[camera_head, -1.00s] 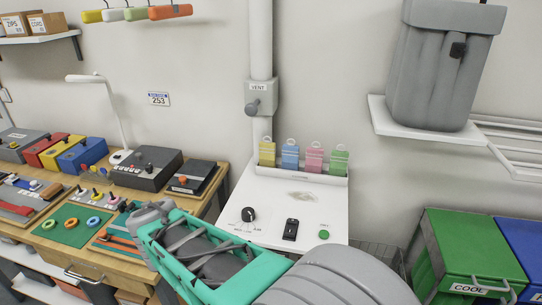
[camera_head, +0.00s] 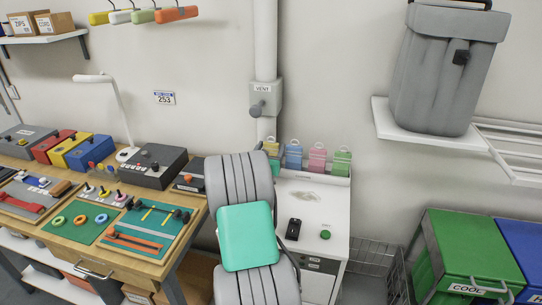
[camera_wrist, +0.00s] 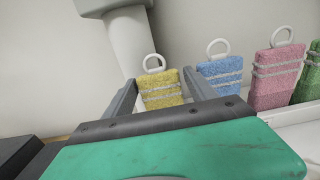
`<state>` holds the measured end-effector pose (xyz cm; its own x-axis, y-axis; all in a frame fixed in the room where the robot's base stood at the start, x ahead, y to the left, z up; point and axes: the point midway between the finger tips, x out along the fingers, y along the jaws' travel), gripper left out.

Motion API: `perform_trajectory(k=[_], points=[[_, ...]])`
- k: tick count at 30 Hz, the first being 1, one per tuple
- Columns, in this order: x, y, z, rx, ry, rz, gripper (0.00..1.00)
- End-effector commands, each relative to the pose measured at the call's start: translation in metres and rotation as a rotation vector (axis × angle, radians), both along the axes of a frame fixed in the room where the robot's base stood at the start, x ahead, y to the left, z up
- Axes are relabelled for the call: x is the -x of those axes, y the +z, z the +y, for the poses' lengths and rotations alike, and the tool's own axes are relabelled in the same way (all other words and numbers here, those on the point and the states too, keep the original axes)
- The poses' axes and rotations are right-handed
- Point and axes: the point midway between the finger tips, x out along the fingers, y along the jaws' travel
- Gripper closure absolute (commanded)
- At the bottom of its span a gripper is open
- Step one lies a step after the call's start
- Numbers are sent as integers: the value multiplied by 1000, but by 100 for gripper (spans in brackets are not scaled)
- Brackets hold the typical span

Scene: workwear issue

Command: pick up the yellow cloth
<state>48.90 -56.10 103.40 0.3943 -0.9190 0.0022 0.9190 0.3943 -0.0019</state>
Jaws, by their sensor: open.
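The yellow cloth (camera_wrist: 161,90) hangs upright with a white ring at its top and pale stripes. In the wrist view it shows between the two fingers of my gripper (camera_wrist: 159,78), which is open and empty. The fingers look to be short of it or just at its sides; I cannot tell the exact depth. In the head view the yellow cloth (camera_head: 272,148) is at the left end of the cloth row, partly hidden by my arm.
A blue cloth (camera_head: 294,156), a pink cloth (camera_head: 317,160) and a green cloth (camera_head: 341,162) stand in a row to the right. They are at the back of a white cabinet (camera_head: 325,200). A vent pipe (camera_head: 266,50) rises close behind the yellow cloth. A workbench (camera_head: 150,265) with tools is left.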

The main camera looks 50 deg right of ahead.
Motion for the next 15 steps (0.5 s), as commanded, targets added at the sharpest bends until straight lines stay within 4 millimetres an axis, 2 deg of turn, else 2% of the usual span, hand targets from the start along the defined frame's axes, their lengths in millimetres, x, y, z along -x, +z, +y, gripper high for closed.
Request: perform_trajectory(k=[3, 9, 15], points=[[-5, 0, -12, -2, 0, 0, 35], [-6, -1, -12, -2, 1, 0, 35], [-6, -1, -12, -2, 1, 0, 51]])
